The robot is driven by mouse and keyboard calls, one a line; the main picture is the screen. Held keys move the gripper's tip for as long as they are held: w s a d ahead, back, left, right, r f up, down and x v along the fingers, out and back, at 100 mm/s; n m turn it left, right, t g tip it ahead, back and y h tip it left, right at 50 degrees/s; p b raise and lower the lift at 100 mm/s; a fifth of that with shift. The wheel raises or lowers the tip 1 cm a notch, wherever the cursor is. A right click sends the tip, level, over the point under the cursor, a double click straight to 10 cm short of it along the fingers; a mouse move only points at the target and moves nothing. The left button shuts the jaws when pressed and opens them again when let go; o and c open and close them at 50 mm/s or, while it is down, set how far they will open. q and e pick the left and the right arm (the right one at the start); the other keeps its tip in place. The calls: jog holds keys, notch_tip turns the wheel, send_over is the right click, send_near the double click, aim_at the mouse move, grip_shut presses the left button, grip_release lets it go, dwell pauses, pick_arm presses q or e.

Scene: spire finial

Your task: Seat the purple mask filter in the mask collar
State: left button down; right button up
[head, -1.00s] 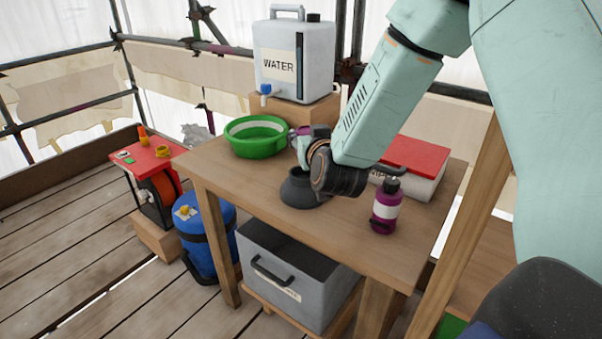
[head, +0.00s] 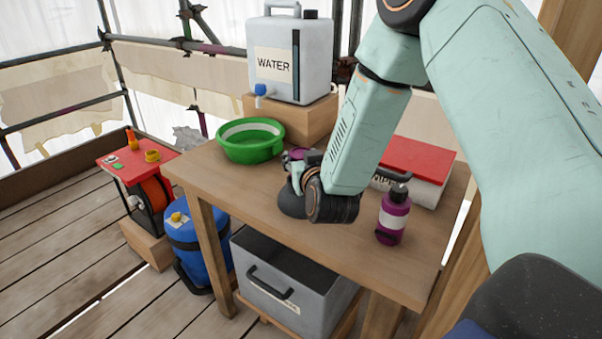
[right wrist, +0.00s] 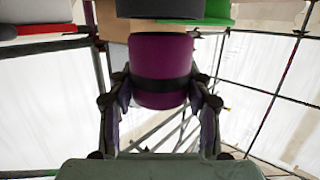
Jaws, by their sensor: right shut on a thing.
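The purple mask filter (right wrist: 160,70) is a short cylinder with a dark band, held between both fingers of my right gripper (right wrist: 160,95). In the head view a small purple part of it shows (head: 294,154) behind the gripper (head: 300,172). The mask collar (head: 290,203) is a dark grey ring-shaped piece on the table, partly hidden by my right wrist. In the right wrist view a dark rounded thing, probably the collar (right wrist: 160,8), lies beyond the filter, with a tan strip between them. The exact gap and alignment cannot be told. My left gripper is out of view.
A purple bottle (head: 392,215) stands right of my wrist. A green bowl (head: 250,150) sits at the table's back left. A red-lidded box (head: 418,160) is behind my forearm. A water container (head: 288,70) stands on a wooden block. The table's (head: 215,172) left front is clear.

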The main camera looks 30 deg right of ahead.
notch_tip(320, 180, down, 3)
jog(key=shift+s+a+f+b, duration=0.1)
jog(key=shift+b, duration=0.35)
jog(key=shift+w+f, duration=0.1)
jog(key=shift+w, duration=0.1)
jog(key=shift+f, duration=0.1)
jog(key=o, duration=0.9)
jog(key=shift+s, duration=0.15)
jog(key=shift+o, duration=1.2)
jog(key=shift+r, duration=0.2)
jog(key=p+v, duration=0.1)
jog(key=v, duration=1.1)
jog(key=shift+f, duration=0.1)
